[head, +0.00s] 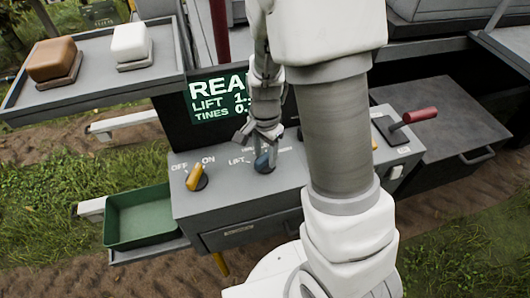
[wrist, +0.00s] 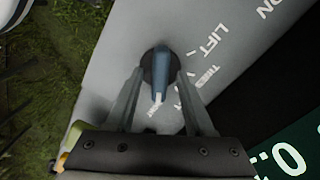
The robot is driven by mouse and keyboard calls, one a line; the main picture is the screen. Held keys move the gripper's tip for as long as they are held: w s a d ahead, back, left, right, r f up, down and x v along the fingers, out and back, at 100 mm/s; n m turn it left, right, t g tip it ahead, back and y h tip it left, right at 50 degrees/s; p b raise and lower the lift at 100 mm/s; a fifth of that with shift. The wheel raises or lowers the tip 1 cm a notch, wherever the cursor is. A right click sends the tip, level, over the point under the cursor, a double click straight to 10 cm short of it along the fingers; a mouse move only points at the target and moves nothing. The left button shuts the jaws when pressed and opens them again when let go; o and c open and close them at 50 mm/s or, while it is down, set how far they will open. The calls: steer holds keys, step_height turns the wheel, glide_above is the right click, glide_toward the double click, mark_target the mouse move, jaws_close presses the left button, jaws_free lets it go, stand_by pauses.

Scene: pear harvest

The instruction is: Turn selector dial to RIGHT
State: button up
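The selector dial (head: 263,163) is a blue knob on the top of the grey control box, with the label LIFT to its left; other lettering above it is too small to read. In the wrist view the dial (wrist: 160,76) is a narrow blue handle on a dark round base, near the words LIFT and TINES. My gripper (head: 262,136) is over the dial. In the wrist view my gripper (wrist: 160,84) has one finger on each side of the handle, with visible gaps, so it is open around it. The head view partly hides the dial's labels behind my arm.
A yellow OFF/ON knob (head: 196,178) stands left of the dial. A dark display (head: 215,98) with green-white text rises behind. A red-handled lever (head: 418,116) is at right. A green tray (head: 150,217) and an upper shelf with brown (head: 52,58) and white (head: 130,42) blocks are at left.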

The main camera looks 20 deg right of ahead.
mark_target(265, 156)
step_height(265, 156, up, 17)
steer(key=shift+r, duration=0.2)
stand_by(0.6)
steer(key=s+r+n+t, duration=0.2)
steer(key=s+r+n, duration=0.1)
steer(key=s+n, duration=0.3)
steer(key=s+r+n+t+b, duration=0.1)
steer(key=s+r+n+t, duration=0.2)
steer(key=s+n, duration=0.3)
steer(key=shift+s+d+t, duration=0.15)
steer(key=shift+s+t, duration=0.15)
steer(key=shift+s, duration=0.65)
